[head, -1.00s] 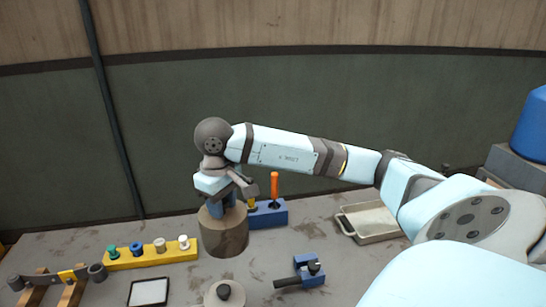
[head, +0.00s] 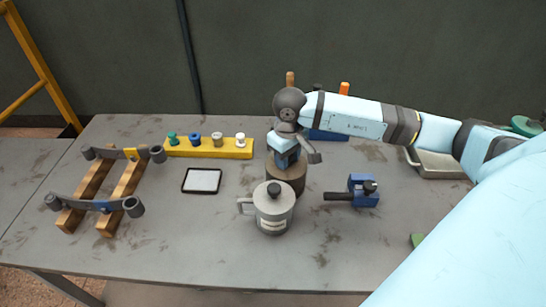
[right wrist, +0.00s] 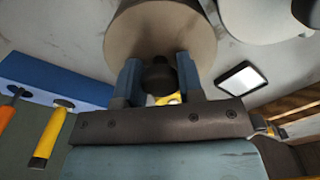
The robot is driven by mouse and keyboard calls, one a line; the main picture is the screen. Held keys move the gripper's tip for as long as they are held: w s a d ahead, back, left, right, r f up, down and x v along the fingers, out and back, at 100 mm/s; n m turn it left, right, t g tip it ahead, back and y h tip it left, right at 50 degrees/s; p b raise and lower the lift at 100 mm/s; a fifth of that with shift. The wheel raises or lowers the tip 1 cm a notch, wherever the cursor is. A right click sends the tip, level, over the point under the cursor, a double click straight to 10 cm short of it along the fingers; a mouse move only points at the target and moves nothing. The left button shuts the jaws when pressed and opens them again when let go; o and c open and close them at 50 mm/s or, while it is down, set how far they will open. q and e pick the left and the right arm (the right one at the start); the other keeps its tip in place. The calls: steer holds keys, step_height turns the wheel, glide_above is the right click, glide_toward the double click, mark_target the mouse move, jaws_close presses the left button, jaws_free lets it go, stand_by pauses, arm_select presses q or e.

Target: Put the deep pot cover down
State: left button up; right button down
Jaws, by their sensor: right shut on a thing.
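My right gripper (head: 287,161) is shut on the dark knob (right wrist: 158,78) on top of a wide brown cylindrical piece, which I take as the deep pot cover (head: 288,178). The cover is upright. In the right wrist view its pale round top (right wrist: 160,28) shows beyond the blue fingers (right wrist: 130,82). A grey pot (head: 274,212) with a side handle and a dark-knobbed lid stands just in front and hides the cover's lower part. I cannot tell whether the cover touches the table. My left gripper is not in view.
A yellow rail (head: 208,148) with several coloured pegs is left of the cover. A black-framed pale plate (head: 202,181) lies nearer. A blue clamp (head: 363,190) is right, a blue tool block (head: 325,134) behind. Wooden bars (head: 118,200) stand left. The front table is clear.

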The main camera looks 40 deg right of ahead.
mark_target(272, 164)
steer(key=shift+w+a, duration=0.2)
steer(key=shift+w, duration=0.05)
steer(key=w+a, duration=0.2)
steer(key=shift+a+r+p, duration=0.15)
steer(key=shift+a+p, duration=0.15)
steer(key=shift+p, duration=0.1)
steer(key=shift+w+a+f, duration=0.1)
steer(key=shift+a+f, duration=0.05)
steer(key=shift+f, duration=0.55)
steer(key=shift+f, duration=0.15)
steer(key=c, duration=0.8)
jaws_free()
steer(key=shift+o, duration=0.2)
